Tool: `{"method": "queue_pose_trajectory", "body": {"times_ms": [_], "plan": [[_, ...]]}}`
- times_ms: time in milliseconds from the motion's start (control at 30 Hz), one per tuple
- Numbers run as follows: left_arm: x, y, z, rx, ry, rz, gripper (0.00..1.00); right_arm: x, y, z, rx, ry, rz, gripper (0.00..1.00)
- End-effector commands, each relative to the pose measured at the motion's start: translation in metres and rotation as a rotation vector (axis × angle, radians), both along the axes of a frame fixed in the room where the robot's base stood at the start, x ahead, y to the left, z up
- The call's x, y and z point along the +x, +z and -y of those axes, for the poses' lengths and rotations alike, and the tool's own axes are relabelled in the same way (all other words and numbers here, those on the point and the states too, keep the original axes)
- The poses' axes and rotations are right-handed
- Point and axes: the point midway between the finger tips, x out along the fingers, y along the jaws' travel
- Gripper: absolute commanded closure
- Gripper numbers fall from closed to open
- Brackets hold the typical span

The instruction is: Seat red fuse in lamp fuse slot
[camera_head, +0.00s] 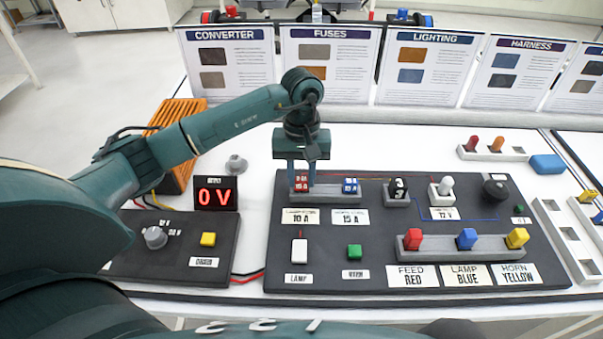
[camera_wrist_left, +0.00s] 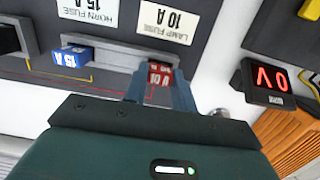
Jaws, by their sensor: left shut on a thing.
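The red fuse (camera_head: 301,184) stands at the lamp fuse slot, at the left end of the grey fuse holder (camera_head: 327,197), above the LAMP FUSE 10 A label (camera_head: 300,216). It also shows in the left wrist view (camera_wrist_left: 159,75), marked 10 A. My left gripper (camera_head: 301,176) reaches down from above and is shut on the red fuse, with its fingers on either side of it. The fuse's foot is partly hidden, so I cannot tell how deep it sits. The right gripper does not show.
A blue 15 A fuse (camera_head: 350,186) stands in the same holder, close to the right of my left gripper. A black rocker part (camera_head: 398,189) is further right. A voltage display (camera_head: 216,194) reads 0 V. A row of coloured connectors (camera_head: 467,240) lies nearer the front. Info boards (camera_head: 327,70) stand behind.

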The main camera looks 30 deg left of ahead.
Motion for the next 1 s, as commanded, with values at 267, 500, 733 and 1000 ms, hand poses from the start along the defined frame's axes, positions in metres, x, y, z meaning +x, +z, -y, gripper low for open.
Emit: {"method": "queue_pose_trajectory", "body": {"times_ms": [267,500,733,1000], "plan": [[0.000,-0.002,0.000,0.000,0.000,0.000,0.67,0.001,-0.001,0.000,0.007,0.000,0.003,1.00],[0.000,-0.002,0.000,0.000,0.000,0.000,0.52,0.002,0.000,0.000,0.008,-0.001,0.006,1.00],[0.000,0.000,0.000,0.000,0.000,0.000,0.52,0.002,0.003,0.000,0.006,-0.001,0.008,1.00],[0.006,0.040,-0.002,0.000,0.000,0.007,0.52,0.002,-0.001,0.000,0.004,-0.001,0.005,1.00]]}}
